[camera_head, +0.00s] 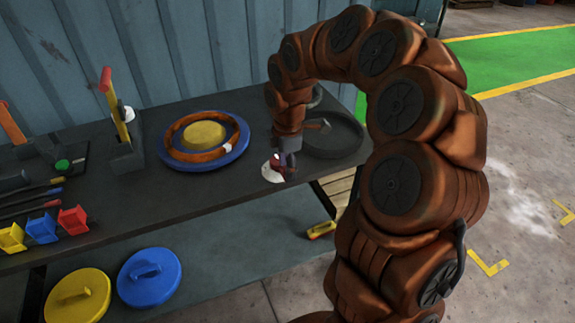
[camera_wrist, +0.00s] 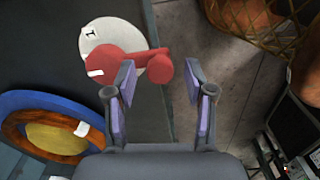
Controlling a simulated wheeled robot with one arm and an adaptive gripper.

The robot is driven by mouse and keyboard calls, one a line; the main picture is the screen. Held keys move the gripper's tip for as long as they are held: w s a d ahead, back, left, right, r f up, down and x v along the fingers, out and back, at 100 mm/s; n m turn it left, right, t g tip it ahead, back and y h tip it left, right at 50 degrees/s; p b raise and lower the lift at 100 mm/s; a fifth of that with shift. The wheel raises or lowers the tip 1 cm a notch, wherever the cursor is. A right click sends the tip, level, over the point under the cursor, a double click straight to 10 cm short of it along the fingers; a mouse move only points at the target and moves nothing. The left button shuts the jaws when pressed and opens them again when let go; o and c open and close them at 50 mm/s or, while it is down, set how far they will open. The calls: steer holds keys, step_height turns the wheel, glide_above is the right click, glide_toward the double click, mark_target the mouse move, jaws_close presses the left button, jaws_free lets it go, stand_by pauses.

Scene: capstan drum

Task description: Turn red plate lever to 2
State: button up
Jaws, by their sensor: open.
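The red plate lever (camera_wrist: 122,66) lies across a round white plate (camera_wrist: 108,33) in the wrist view. Its rounded red end (camera_wrist: 160,70) shows between my open fingertips. A dark mark that looks like a 1 is on the plate's upper left, and a pale mark lies by the lever's left end. No 2 can be read. My gripper (camera_wrist: 161,72) is open with nothing held; whether it touches the lever is unclear. In the head view, the white plate (camera_head: 270,172) shows at the bench's front edge under my gripper (camera_head: 288,165), which partly hides the red lever.
A blue disc with an orange ring and yellow centre (camera_head: 204,134) lies left of the lever. A dark round tray (camera_head: 335,136) is to its right. An upright yellow lever (camera_head: 115,107) stands farther left. Coloured blocks (camera_head: 42,228) sit at the bench's left front.

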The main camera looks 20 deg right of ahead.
step_height(320, 180, up, 12)
stand_by(0.7)
stand_by(0.4)
